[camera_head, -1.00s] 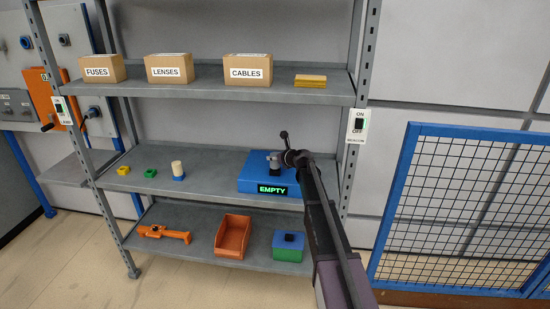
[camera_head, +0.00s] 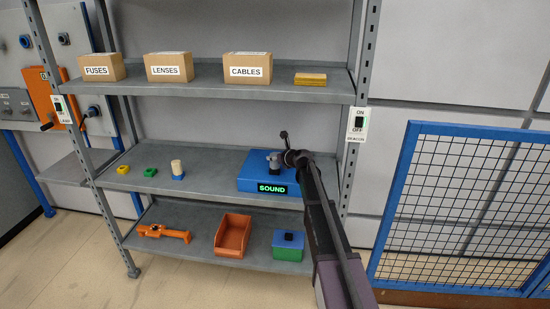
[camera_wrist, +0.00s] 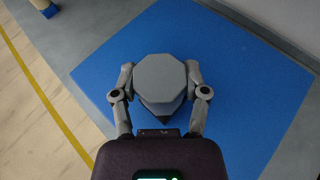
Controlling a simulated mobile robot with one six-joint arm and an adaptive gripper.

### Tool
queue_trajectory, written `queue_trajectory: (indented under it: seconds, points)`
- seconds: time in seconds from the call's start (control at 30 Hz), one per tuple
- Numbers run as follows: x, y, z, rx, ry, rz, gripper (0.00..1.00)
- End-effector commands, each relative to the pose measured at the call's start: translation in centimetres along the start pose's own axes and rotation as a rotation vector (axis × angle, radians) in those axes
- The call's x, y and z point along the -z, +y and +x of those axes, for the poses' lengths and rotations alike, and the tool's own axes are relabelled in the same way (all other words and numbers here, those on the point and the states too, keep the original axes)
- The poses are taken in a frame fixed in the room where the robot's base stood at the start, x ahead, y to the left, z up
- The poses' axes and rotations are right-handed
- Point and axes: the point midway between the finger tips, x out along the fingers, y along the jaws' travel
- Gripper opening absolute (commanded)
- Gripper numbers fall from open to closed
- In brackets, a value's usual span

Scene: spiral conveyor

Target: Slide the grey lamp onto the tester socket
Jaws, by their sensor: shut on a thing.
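The grey lamp (camera_wrist: 160,80) is an octagonal grey piece, seen from above in the wrist view. My gripper (camera_wrist: 160,88) is shut on it, one finger on each side. The lamp is over the blue tester (camera_wrist: 245,70), which stands on the middle shelf. In the head view the blue tester (camera_head: 254,171) has a display (camera_head: 272,188) reading SOUND in green. The lamp (camera_head: 274,161) shows small on top of it, beside my gripper (camera_head: 287,158). The socket is hidden under the lamp.
Labelled boxes (camera_head: 169,67) are above. An orange bin (camera_head: 233,236) is below. The shelf post (camera_head: 354,150) is right of the tester.

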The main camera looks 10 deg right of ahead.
Motion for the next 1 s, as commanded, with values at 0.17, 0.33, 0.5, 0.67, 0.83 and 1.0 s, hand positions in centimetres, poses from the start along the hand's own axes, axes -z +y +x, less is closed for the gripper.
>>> queue_trajectory:
  seconds: [0.17, 0.33, 0.5, 0.67, 0.83, 1.0]
  points:
    - [0.05, 0.01, 0.0, 0.0, 0.001, 0.0, 0.24]
    - [0.25, 0.01, 0.09, 0.0, 0.001, 0.0, 0.24]
    - [0.26, 0.01, 0.09, 0.0, 0.001, 0.0, 0.88]
    - [0.25, 0.01, 0.09, 0.0, 0.0, 0.0, 0.98]
    - [0.24, 0.01, 0.1, 0.0, 0.0, 0.0, 0.98]
    - [0.21, 0.01, 0.08, 0.0, 0.0, 0.0, 0.98]
